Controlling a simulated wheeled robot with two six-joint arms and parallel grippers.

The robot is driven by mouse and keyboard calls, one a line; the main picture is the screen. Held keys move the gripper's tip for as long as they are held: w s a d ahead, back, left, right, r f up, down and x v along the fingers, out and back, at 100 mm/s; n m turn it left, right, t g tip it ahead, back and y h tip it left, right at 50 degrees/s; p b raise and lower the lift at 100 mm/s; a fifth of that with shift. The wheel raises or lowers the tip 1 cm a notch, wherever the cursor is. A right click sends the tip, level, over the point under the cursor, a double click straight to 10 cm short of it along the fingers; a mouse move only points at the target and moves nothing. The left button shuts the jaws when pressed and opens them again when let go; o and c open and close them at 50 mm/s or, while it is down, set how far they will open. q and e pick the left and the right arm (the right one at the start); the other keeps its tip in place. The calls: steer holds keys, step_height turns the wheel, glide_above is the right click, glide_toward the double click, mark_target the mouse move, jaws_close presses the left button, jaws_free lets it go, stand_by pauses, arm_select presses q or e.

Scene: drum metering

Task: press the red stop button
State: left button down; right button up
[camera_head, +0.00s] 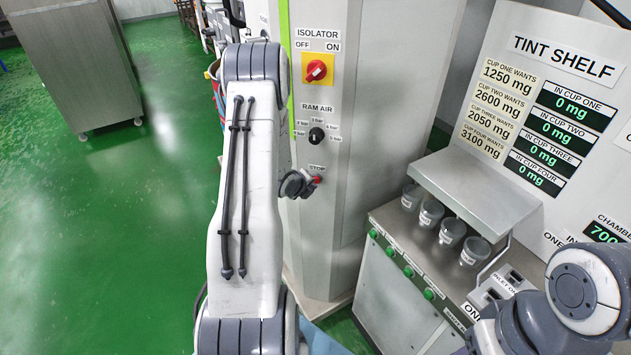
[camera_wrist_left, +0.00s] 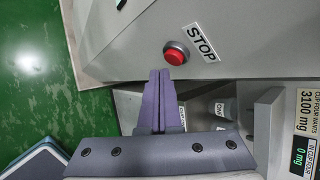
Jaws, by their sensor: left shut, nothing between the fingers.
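The red stop button (camera_head: 317,179) is on the pale cabinet front, under the STOP label, in the head view. It also shows in the left wrist view (camera_wrist_left: 175,54), with a round red face in a grey ring beside the STOP plate (camera_wrist_left: 203,42). My left gripper (camera_wrist_left: 160,73) is shut and empty; its fingertips appear just below and slightly left of the button in the wrist view. In the head view the left gripper (camera_head: 308,185) is small, partly hidden by my arm and close to the button. I cannot tell whether they touch. My right gripper is out of view.
Above the button are the ram air knob (camera_head: 317,135) and the red isolator switch (camera_head: 316,70) on its yellow plate. To the right are a metal bench with several cups, green buttons and the tint shelf panel (camera_head: 560,45). Green floor lies open at left.

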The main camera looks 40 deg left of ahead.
arm_select(q)
steer(key=shift+w, duration=0.1)
steer(key=shift+w+a+b, duration=0.15)
steer(key=shift+w+b, duration=0.1)
steer(key=shift+b, duration=0.05)
steer(key=shift+w+a, duration=0.2)
steer(key=shift+w, duration=0.2)
stand_by(0.9)
steer(key=shift+s, duration=0.1)
steer(key=shift+s+d+b, duration=0.35)
steer(key=shift+s+b, duration=0.35)
